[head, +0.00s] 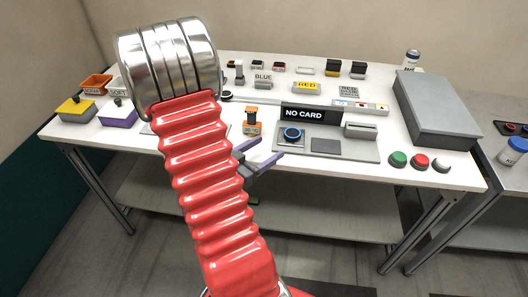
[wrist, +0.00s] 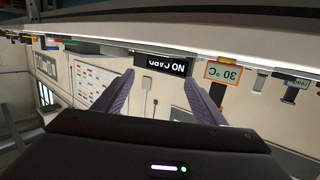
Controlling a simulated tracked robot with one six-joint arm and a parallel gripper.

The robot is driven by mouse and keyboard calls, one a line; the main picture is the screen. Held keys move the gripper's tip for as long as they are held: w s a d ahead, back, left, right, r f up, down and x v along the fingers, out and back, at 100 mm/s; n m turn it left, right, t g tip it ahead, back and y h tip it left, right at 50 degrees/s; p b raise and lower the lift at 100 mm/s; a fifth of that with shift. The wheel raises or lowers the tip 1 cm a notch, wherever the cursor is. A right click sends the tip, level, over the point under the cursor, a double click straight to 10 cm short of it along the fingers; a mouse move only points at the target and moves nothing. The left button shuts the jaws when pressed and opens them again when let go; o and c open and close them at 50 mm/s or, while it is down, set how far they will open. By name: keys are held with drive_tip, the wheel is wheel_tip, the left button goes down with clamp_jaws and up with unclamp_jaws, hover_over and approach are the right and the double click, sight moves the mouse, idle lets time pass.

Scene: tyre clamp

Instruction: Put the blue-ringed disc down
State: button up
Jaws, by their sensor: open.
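A blue-ringed disc (head: 292,134) sits on the left part of a grey panel (head: 350,153), in front of a black "NO CARD" sign (head: 311,114). My gripper (head: 262,153) is open and empty at the table's front edge, to the left of and nearer than the disc. My red arm reaches up in front of the table's left part. In the wrist view, upside down, the two purple fingers of my gripper (wrist: 158,90) stand wide apart with the "NO CARD" sign (wrist: 166,66) beyond them. The disc cannot be made out there.
An orange-topped "30 °C" device (head: 251,120) stands left of the panel. A card slot box (head: 360,130) is on the panel's right. Green (head: 398,159), red and white buttons lie further right, before a large grey case (head: 437,105). Labelled bins stand at the left.

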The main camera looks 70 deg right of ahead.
drive_tip(key=shift+w, duration=0.1)
